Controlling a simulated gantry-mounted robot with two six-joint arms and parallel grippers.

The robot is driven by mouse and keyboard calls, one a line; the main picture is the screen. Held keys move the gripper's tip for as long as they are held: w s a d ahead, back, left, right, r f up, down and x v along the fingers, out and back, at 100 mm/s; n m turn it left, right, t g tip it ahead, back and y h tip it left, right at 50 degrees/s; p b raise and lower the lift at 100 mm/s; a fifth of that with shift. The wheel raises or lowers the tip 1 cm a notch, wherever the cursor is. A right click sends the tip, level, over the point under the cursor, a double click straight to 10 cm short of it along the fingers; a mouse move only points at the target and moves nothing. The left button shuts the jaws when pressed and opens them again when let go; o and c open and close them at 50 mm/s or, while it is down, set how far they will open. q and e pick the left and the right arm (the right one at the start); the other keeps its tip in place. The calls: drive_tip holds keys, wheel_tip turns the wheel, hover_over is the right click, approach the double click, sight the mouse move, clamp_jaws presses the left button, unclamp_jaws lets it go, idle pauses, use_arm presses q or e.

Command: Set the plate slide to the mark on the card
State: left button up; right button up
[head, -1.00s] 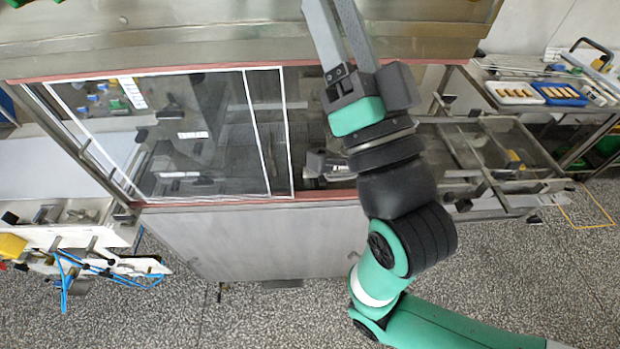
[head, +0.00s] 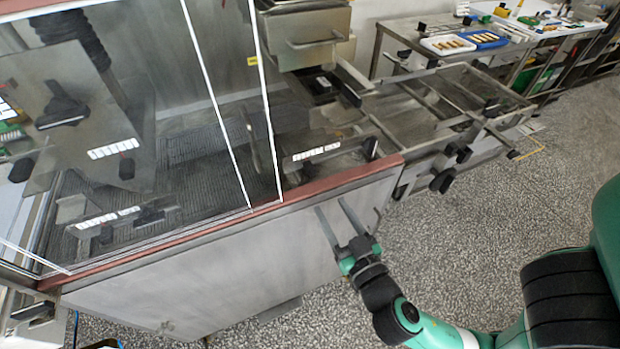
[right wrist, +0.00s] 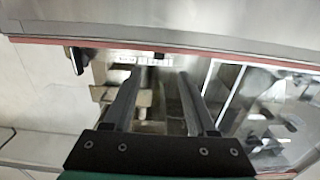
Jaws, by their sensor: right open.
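Inside the steel machine, a pale strip with dark marks (head: 316,151) lies at the open right end, with a black knob (head: 370,148) at its right end. A strip and a black knob (right wrist: 75,54) also show in the right wrist view. Behind the glass are a metal plate with a black handle (head: 62,106) and two more marked strips. I cannot tell which strip belongs to the plate slide, and no card is clearly readable. My right gripper (head: 331,204) is open and empty, appearing by the front wall below the red rim. My left gripper is not in view.
White-framed glass (head: 215,105) covers the machine's left part. A red rim (head: 345,182) runs along its front edge. A metal frame with bars (head: 450,95) extends right. Trays of brown pieces (head: 447,46) stand on a back table. Speckled floor is clear in front.

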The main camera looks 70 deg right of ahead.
sight(313, 175)
drive_tip(key=x, duration=1.1)
drive_tip(key=shift+w+d, duration=0.1)
clamp_jaws()
idle(1.0)
